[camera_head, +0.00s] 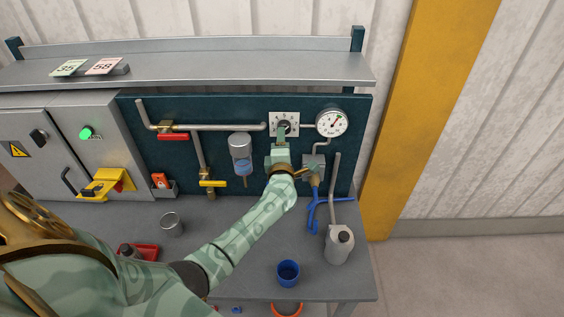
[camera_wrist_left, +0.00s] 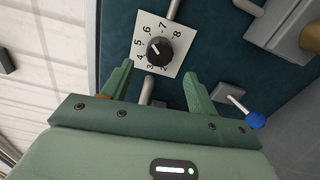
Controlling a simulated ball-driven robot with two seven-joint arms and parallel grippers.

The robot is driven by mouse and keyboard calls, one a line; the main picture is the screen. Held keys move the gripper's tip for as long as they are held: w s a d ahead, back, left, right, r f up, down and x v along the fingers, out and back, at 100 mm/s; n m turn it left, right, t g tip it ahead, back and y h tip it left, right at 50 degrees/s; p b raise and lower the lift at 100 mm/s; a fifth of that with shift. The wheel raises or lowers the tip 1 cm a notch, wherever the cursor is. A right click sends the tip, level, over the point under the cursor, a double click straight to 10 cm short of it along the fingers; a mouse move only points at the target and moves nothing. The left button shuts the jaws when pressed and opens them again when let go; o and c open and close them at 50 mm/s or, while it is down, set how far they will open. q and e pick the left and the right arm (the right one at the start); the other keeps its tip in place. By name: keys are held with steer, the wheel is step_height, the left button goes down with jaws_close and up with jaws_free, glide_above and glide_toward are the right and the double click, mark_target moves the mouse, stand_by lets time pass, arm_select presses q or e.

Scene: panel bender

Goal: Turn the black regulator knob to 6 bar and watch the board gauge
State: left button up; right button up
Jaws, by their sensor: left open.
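The black regulator knob (camera_wrist_left: 158,48) sits on a white numbered plate (camera_wrist_left: 171,27) on the dark board. Its white pointer mark points up and left in the left wrist view, near the 5. In the head view the plate (camera_head: 291,117) shows, with the knob partly covered by my gripper. My left gripper (camera_wrist_left: 158,76) is open and empty; its fingertips are just short of the knob, one towards each side. It also shows in the head view (camera_head: 282,139). My right gripper is not in view.
A clear-bowled filter (camera_head: 240,147) hangs left of the plate. Red (camera_head: 173,137) and yellow (camera_head: 213,183) valve handles are further left. A grey can (camera_head: 339,245) and a blue cup (camera_head: 288,273) stand on the bench.

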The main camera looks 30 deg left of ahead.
arm_select(q)
steer(key=v, duration=1)
steer(key=shift+s+d, duration=0.25)
steer(key=shift+s, duration=0.05)
steer(key=shift+f, duration=0.1)
